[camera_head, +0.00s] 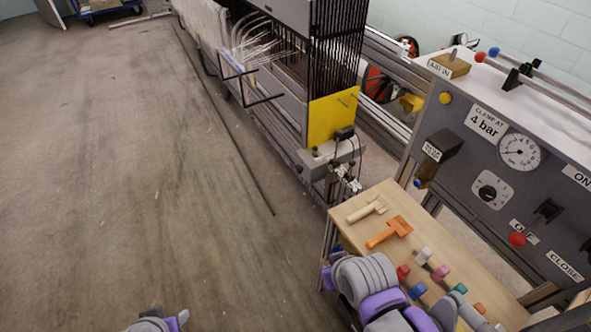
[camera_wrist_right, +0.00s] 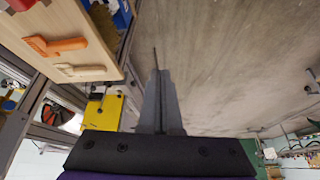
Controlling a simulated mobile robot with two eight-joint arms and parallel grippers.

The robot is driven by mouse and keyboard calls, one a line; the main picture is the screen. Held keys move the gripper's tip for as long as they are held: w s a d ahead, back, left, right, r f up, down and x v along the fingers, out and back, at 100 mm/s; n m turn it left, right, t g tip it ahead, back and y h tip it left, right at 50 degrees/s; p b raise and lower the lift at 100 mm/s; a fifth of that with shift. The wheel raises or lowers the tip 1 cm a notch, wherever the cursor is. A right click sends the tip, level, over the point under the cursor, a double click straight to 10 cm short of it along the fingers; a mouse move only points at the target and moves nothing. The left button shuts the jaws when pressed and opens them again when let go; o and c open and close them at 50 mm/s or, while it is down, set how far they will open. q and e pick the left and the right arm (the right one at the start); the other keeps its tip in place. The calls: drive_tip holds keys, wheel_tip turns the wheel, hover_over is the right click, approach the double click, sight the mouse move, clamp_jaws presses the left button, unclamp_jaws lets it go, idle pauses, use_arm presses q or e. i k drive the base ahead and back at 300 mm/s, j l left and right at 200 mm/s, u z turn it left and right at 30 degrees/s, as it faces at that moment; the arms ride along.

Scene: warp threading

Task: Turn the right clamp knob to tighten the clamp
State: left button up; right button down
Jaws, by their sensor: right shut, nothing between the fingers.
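The right clamp knob cannot be picked out for certain. On the loom's front corner, below a yellow plate (camera_head: 332,116), small dark and metal fittings (camera_head: 345,182) show, too small to tell apart. The yellow plate also shows in the right wrist view (camera_wrist_right: 102,112). My right gripper (camera_wrist_right: 158,74) is shut and empty in the right wrist view, with bare floor behind its fingers. It is apart from the fittings and touches nothing visible. In the head view my right arm covers part of the bench front, and its fingers cannot be made out.
A wooden bench (camera_head: 437,240) carries an orange tool (camera_head: 390,231), a pale comb-like tool (camera_head: 368,207) and several coloured pegs. A grey control panel (camera_head: 455,160) with gauge, dial and levers stands behind it. Floor (camera_head: 130,170) at left is largely clear.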

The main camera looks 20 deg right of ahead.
sight(299, 169)
drive_tip(key=z, duration=0.35)
drive_tip(key=i+j+z, duration=0.15)
drive_tip(key=z, duration=0.25)
drive_tip(key=i+j+z, duration=0.15)
drive_tip(key=z, duration=0.25)
drive_tip(key=j+z, duration=0.4)
drive_tip(key=i+j+z, duration=0.15)
drive_tip(key=j, duration=0.15)
drive_tip(key=j+z, duration=0.1)
drive_tip(key=j, duration=0.2)
drive_tip(key=i+j+z, duration=0.15)
drive_tip(key=j, duration=0.8)
drive_tip(key=i+j, duration=0.15)
drive_tip(key=j, duration=0.45)
